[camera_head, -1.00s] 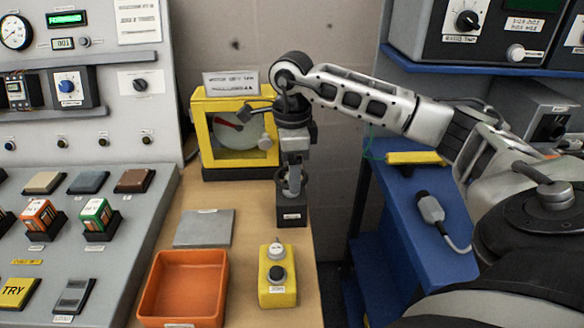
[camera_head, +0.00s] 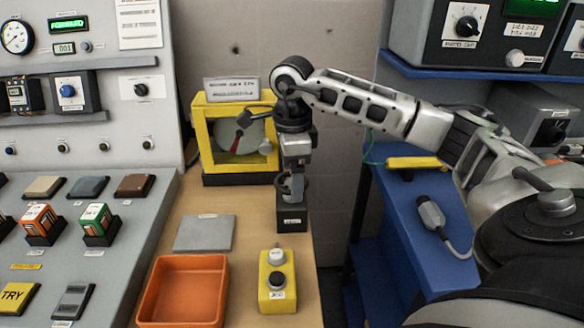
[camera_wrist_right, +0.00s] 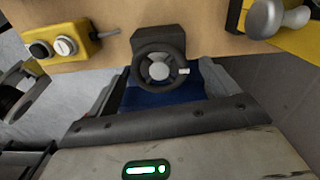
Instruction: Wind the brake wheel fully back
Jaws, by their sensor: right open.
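The brake wheel (camera_wrist_right: 160,70) is a small black spoked wheel with a light hub and a pale knob at its right rim. It is on a dark block (camera_head: 291,218) at the bench's right edge. My right gripper (camera_wrist_right: 160,88) is open, with one grey finger on each side of the wheel; I cannot tell whether they touch it. In the head view my right gripper (camera_head: 291,188) points down over the block and partly hides the wheel. Behind it stands a yellow-framed dial (camera_head: 204,166) with a red mark pointing downward. My left gripper is out of view.
A yellow button box (camera_head: 277,295), an orange tray (camera_head: 150,312) and a grey plate (camera_head: 204,233) lie on the bench. A sloped control panel (camera_head: 115,260) stands left. A blue shelf (camera_head: 400,225) with a grey connector (camera_head: 431,213) stands right, beyond a gap.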

